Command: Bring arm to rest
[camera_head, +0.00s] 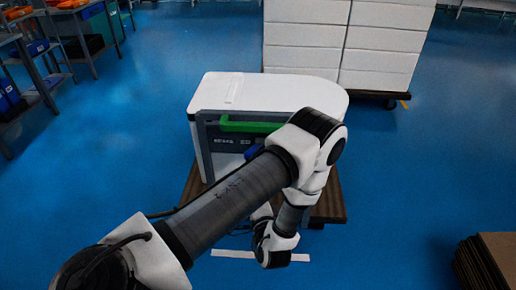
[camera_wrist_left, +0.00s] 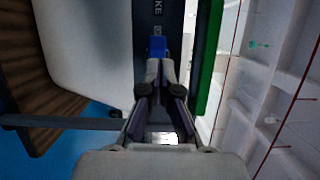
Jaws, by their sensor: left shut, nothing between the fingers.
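My left arm (camera_head: 225,205) comes in from the lower left of the head view and bends down in front of a white cabinet-like unit (camera_head: 270,92). The unit has a dark front panel (camera_head: 222,145) and a green bar (camera_head: 250,125) along its upper front. My left gripper (camera_wrist_left: 162,88) shows in the left wrist view, shut and empty, pointing toward the dark panel (camera_wrist_left: 158,15). A small blue piece (camera_wrist_left: 157,47) lies just beyond its fingertips; I cannot tell whether they touch. In the head view the arm hides the fingertips. My right gripper is out of view.
The unit stands on a brown wooden base (camera_head: 330,200). Stacked white boxes (camera_head: 340,40) stand behind it. Shelving (camera_head: 70,35) with bins is at the far left, and brown boards (camera_head: 490,262) lie at the lower right. The blue floor (camera_head: 430,170) is clear on the right.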

